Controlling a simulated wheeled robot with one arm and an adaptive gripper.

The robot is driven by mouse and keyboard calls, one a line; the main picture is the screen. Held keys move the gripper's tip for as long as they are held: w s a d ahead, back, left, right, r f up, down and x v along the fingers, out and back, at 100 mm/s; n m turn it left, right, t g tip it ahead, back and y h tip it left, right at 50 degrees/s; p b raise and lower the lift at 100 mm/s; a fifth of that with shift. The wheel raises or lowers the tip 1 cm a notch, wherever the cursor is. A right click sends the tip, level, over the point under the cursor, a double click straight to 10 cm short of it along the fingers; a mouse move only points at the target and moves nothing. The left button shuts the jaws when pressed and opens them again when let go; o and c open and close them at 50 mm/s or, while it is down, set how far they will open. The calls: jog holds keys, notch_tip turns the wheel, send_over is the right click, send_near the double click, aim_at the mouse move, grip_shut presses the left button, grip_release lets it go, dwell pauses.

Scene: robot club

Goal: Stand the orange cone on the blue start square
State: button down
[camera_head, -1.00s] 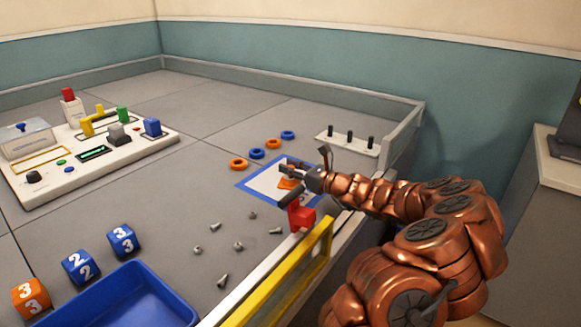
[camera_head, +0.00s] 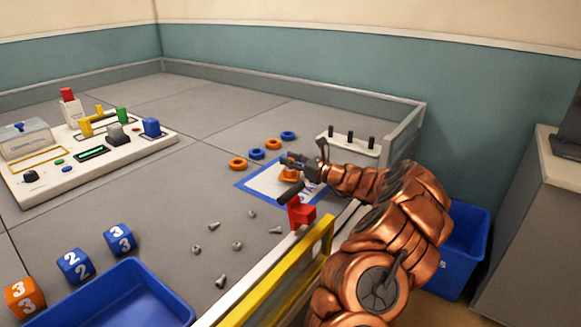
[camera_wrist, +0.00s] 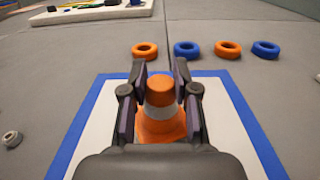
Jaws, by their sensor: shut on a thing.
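The orange cone (camera_wrist: 160,122) with a white band stands upright between the fingers of my gripper (camera_wrist: 160,70) in the wrist view. The fingers are shut on it from both sides. In the head view my gripper (camera_head: 287,164) is over the blue start square, and part of the cone (camera_head: 289,176) shows below it. The start square (camera_head: 250,188) is a white sheet with a blue border, and its border (camera_wrist: 75,142) surrounds the cone in the wrist view. The cone's base looks on or just above the white area; I cannot tell if it touches.
Orange and blue rings (camera_head: 257,154) lie behind the square. A white pegboard (camera_head: 362,145) stands at the back right. Several bolts (camera_head: 221,281) lie in front. A blue tray (camera_head: 120,295) is at front left.

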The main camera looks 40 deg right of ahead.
jog(key=shift+f, duration=0.9)
jog(key=shift+r, duration=0.1)
jog(key=c, duration=0.9)
grip_release()
jog(key=shift+o, duration=0.2)
jog(key=p+v, duration=0.2)
jog(key=v, duration=1)
